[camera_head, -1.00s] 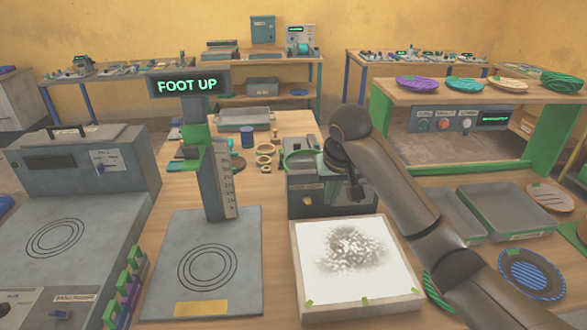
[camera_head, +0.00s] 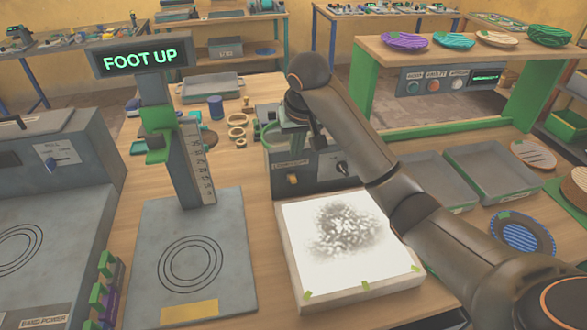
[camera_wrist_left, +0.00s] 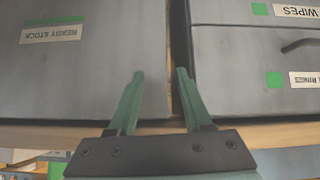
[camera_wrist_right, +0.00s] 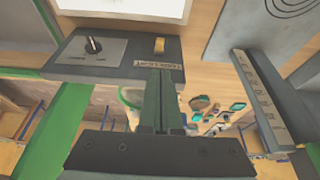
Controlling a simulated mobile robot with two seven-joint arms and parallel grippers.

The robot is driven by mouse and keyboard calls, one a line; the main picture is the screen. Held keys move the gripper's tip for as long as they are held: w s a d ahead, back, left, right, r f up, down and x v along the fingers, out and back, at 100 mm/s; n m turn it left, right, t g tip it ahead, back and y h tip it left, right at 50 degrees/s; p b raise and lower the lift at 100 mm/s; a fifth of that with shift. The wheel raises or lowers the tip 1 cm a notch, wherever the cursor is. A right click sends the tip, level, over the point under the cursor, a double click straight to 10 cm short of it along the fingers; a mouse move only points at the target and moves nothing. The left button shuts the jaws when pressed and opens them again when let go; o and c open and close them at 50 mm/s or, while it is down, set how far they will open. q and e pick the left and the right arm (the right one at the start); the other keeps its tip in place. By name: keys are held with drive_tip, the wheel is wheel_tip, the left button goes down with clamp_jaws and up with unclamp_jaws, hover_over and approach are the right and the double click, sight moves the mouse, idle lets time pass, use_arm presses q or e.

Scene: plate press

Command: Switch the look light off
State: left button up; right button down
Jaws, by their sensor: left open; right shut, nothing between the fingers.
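The look light is a white panel (camera_head: 345,240) in a pale frame, bright with a dark speckled patch. Behind it stands a grey control box (camera_head: 318,162) with a yellow switch (camera_head: 292,180) and a black knob (camera_head: 342,168). In the right wrist view the yellow switch (camera_wrist_right: 159,45) is just beyond my right gripper (camera_wrist_right: 164,74), above a label reading LOOK LIGHT. The right gripper is shut and empty, its tips close to the label; contact cannot be told. My left gripper (camera_wrist_left: 158,76) is open and empty, facing grey cabinet fronts.
A grey press reading FOOT UP (camera_head: 140,57) stands left of the panel. Grey trays (camera_head: 490,170) and a blue striped plate (camera_head: 524,234) lie at the right. A green-legged shelf (camera_head: 500,58) with plates stands behind. Rings and small parts lie behind the control box.

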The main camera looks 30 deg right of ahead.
sight(292, 177)
drive_tip(key=x, duration=0.9)
drive_tip(key=shift+f, duration=0.45)
